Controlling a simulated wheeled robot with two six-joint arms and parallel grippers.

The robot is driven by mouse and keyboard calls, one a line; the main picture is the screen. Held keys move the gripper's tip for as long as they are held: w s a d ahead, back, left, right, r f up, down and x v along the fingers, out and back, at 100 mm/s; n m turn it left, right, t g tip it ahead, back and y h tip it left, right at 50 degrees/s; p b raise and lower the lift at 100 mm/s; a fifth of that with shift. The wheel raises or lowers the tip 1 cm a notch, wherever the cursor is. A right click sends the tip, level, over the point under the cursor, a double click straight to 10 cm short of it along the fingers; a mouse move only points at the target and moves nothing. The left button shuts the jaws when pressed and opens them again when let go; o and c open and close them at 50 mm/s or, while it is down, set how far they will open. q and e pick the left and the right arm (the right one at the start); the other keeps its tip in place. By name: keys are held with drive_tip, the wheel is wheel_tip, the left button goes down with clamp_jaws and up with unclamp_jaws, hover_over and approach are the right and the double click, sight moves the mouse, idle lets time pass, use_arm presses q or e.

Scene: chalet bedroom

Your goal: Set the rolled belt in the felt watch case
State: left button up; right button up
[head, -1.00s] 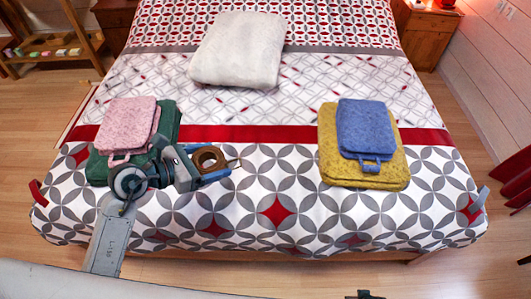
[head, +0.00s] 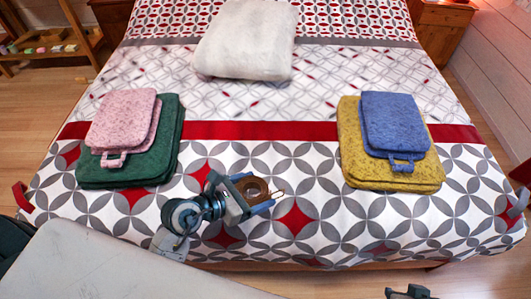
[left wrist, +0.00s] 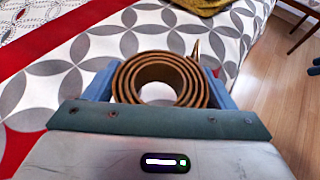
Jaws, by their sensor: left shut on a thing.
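The rolled belt (head: 246,180) is a brown coil with a loose end sticking out. My left gripper (head: 252,192) is shut on it and holds it over the front part of the bed. In the left wrist view the coil (left wrist: 160,80) sits between the two blue-grey fingers, its open centre showing. Two stacks of flat, felt-like cases lie on the bed: a pink one (head: 122,115) on a green one (head: 140,172), and a blue one (head: 392,125) on a yellow one (head: 420,178). I cannot tell which is the watch case. A dark piece of my right gripper (head: 410,292) shows at the bottom edge.
A folded white blanket (head: 245,45) lies further back on the patterned bed (head: 300,165). The bedspread between the two stacks is clear. A wooden nightstand (head: 450,40) stands at the back right, and a wooden rack (head: 55,40) at the back left.

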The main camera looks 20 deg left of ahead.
use_arm(q)
hover_over(247, 160)
drive_tip(key=shift+f, duration=0.65)
drive_tip(key=shift+a+f, duration=0.1)
drive_tip(key=shift+f+b, duration=0.4)
drive_tip(key=shift+f, duration=1.35)
drive_tip(key=o, duration=0.6)
drive_tip(key=shift+f, duration=0.1)
drive_tip(key=o, duration=0.5)
drive_tip(key=shift+c, duration=0.2)
